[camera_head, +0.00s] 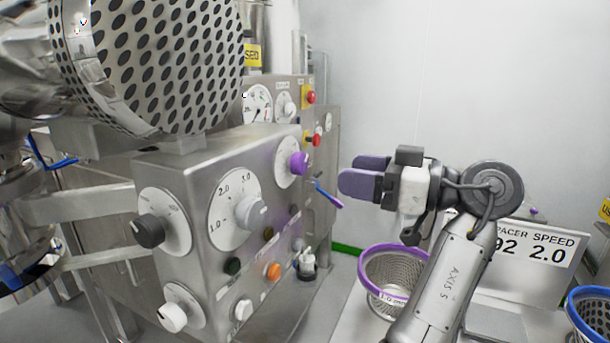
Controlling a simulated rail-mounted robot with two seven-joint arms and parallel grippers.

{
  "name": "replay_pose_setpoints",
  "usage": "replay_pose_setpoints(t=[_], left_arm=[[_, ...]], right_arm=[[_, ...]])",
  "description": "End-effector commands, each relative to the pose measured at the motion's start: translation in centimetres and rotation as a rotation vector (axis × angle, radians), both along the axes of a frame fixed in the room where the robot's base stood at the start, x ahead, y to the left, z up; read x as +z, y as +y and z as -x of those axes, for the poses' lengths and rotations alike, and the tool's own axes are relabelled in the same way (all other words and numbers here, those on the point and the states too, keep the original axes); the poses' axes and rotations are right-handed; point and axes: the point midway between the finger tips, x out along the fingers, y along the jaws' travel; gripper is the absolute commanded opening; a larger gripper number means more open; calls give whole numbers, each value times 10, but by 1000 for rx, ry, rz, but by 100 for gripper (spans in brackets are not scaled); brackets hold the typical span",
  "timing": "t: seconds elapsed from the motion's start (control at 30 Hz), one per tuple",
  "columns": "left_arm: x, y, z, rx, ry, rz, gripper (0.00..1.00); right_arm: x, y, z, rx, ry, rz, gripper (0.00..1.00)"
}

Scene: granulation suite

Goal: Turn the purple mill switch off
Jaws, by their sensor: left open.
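The purple mill switch (299,162) is a round purple knob on a white dial plate, at the upper right of the steel control box's front face. Its exact setting is too small to read. My left gripper (360,174) has purple finger pads and is to the right of the switch, pointing left towards the box. It is open and empty, and a clear gap shows between it and the knob in the picture. My right gripper is out of view.
The control box (190,190) also carries a black knob (149,230), a grey knob (250,211), a white knob (173,317) and an orange button (274,271). A purple-handled lever (328,195) sticks out nearby. A purple-rimmed basket (366,275) stands below my gripper.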

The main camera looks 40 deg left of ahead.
Motion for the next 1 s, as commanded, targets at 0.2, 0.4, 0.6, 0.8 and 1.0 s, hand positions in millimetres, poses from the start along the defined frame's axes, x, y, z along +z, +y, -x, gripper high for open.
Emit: replay_pose_setpoints(t=[0.2, 0.4, 0.6, 0.8, 1.0], left_arm=[[-4, 40, 12, 3, -2, 0, 66], [-3, 68, 20, 1, -1, 1, 66], [-2, 84, 24, -1, 0, 0, 66], [-1, 89, 26, -1, 1, 0, 66], [-1, 89, 26, -1, 1, 0, 66]], right_arm=[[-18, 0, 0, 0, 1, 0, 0], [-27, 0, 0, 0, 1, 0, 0], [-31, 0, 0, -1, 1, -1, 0], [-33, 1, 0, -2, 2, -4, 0], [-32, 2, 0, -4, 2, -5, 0]])
